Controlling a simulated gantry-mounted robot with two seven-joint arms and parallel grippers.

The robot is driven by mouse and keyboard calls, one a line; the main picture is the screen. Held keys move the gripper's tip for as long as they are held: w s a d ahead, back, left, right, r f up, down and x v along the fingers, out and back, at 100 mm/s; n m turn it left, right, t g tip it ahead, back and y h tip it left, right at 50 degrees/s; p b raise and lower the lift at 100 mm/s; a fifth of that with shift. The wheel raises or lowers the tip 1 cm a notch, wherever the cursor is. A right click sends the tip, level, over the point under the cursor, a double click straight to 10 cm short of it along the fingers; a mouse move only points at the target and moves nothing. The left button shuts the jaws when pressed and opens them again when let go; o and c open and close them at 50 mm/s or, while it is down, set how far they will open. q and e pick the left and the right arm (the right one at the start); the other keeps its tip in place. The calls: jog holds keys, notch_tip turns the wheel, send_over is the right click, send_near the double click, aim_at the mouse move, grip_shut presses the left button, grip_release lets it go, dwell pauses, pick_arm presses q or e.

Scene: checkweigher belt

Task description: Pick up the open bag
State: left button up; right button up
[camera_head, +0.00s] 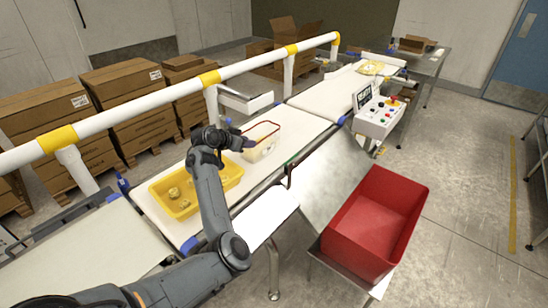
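My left arm reaches in from the lower left, and its gripper (245,142) hangs over the belt. Its fingertips are at the left side of a small pale container with a dark red rim (262,148); I cannot tell if they touch it. The gap between the fingers is too small to judge. A yellow tray (158,199) on the belt, partly behind my arm, holds several small yellow packs (184,204). A flat yellow bag (372,68) lies on the far belt section. I cannot tell which item is the open bag. My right gripper is not in view.
A white rail with yellow bands (150,102) runs along the belt's far side. A red bin (345,250) stands at the right of the belt, beside a sloping metal chute (325,185). A control box (378,118) stands near the belt. Stacked cartons (115,80) line the back.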

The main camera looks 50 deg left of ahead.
pick_arm(q)
jog(key=shift+t, duration=0.3)
jog(key=shift+w+a+r+b+x, duration=0.15)
jog(key=shift+r+b+x, duration=0.35)
jog(key=shift+x, duration=1.35)
jog(key=shift+w+r+b+x, duration=0.25)
jog(key=shift+b+x, duration=0.4)
jog(key=shift+x, duration=1.2)
jog(key=shift+w+a+r+b+x, duration=0.15)
jog(key=shift+r+b+x, duration=0.35)
jog(key=shift+x, duration=1.3)
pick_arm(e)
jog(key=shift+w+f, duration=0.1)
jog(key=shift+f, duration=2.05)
pick_arm(q)
jog(key=shift+d+f, duration=0.1)
grip_shut()
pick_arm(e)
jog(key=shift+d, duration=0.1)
